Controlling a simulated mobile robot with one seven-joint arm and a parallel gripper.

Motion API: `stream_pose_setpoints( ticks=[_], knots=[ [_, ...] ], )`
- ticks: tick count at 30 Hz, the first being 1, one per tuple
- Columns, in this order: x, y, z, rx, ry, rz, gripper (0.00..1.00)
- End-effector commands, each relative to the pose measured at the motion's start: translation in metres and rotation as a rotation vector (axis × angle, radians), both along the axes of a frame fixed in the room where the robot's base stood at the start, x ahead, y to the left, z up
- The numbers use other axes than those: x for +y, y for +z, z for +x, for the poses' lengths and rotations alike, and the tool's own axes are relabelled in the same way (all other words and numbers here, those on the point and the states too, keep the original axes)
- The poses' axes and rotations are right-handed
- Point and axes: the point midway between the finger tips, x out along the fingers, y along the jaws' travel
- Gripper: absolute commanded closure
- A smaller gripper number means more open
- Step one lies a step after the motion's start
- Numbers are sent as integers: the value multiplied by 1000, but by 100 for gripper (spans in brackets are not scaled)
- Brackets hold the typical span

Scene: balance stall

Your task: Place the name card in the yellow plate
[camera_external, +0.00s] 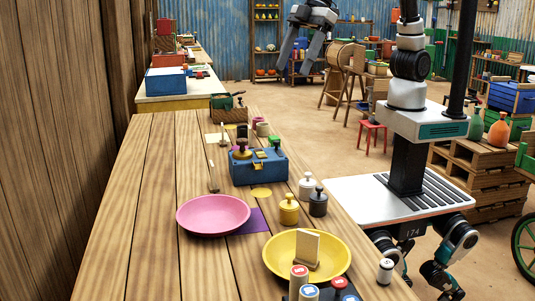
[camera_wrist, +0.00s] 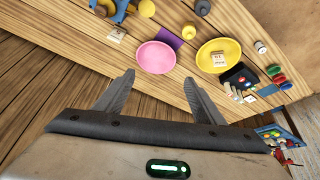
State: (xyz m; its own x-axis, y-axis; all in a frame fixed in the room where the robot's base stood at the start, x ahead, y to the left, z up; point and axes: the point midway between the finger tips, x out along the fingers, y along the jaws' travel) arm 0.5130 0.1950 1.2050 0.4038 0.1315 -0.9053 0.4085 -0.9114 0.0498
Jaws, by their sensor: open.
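The yellow plate (camera_external: 276,267) is at the near right of the table. A pale card on a small wooden base (camera_external: 308,247) stands inside it. The wrist view also shows the yellow plate (camera_wrist: 231,48) with a marked card (camera_wrist: 218,60) in it. A second card (camera_wrist: 116,33) shows beyond the pink plate; in the external view a thin card seen edge-on (camera_external: 212,178) stands behind that plate. I cannot tell which of the two is the name card. My gripper (camera_external: 297,65) is open and empty, raised high away from both cards; its spread fingers show in the wrist view (camera_wrist: 158,80).
The pink plate (camera_external: 213,213) lies left of the yellow plate, partly over a purple mat (camera_external: 250,222). A blue balance box (camera_external: 258,168) and several knobbed weights (camera_external: 289,209) stand behind. Red- and blue-topped stamps (camera_external: 299,280) crowd the near edge. The table's left front is clear.

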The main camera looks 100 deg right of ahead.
Motion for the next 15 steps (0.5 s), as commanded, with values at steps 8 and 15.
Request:
stream_pose_setpoints(
  ticks=[8, 15],
  knots=[
    [-134, 68, -126, -32, -233, 21, 37],
    [-186, 61, -217, -42, -378, 50, 37]
  ],
)
